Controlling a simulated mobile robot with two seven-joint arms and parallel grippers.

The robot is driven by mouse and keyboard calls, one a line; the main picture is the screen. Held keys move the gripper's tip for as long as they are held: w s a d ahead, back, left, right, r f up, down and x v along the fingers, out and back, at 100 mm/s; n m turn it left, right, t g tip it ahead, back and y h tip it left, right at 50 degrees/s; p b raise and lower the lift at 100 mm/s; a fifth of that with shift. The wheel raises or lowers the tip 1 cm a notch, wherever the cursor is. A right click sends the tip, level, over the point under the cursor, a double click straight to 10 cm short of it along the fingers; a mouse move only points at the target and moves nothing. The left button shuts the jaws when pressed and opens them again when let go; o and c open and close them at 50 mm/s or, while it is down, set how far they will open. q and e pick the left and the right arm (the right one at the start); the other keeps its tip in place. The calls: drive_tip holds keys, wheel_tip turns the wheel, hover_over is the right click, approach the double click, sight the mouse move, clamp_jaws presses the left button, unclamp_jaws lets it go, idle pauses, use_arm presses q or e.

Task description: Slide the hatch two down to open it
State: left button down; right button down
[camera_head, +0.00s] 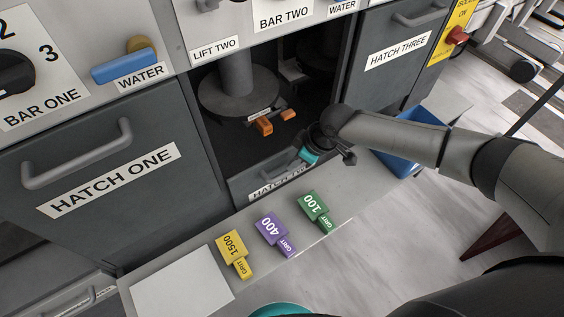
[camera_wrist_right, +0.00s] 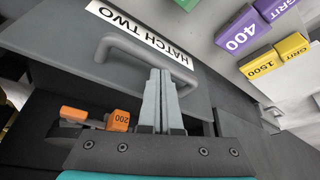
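The dark grey hatch two panel (camera_head: 243,187) sits low in its bay, with a large opening above it in the head view. Its white label (camera_head: 277,184) is partly covered by my right gripper (camera_head: 318,152). In the right wrist view the hatch panel (camera_wrist_right: 65,50) shows its label and a grey bar handle (camera_wrist_right: 135,52). My right gripper (camera_wrist_right: 161,100) has its two fingers close together, with the tips at the handle, overlapping its loop in the picture. Nothing shows between the fingers; contact with the bar cannot be told. My left gripper is not in view.
Inside the bay are a round grey platform (camera_head: 238,96) and orange blocks (camera_head: 264,126). Yellow (camera_head: 232,248), purple (camera_head: 272,229) and green (camera_head: 314,206) grit blocks stand on the ledge in front. Hatch one (camera_head: 100,170) is at left, hatch three (camera_head: 392,60) at right, above a blue bin (camera_head: 398,163).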

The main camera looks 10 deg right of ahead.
drive_tip(key=shift+f+b, duration=1.35)
drive_tip(key=shift+f, duration=0.7)
wheel_tip(320, 180, up, 5)
drive_tip(key=s+d+p, duration=0.1)
drive_tip(key=s+p, duration=0.2)
drive_tip(key=p, duration=0.5)
wheel_tip(320, 180, up, 14)
drive_tip(key=p, duration=0.2)
hover_over(295, 171)
drive_tip(key=s+d, duration=0.5)
drive_tip(key=s, duration=0.1)
drive_tip(key=shift+s+d+r, duration=0.1)
drive_tip(key=shift+s+d, duration=0.05)
drive_tip(key=shift+s, duration=0.05)
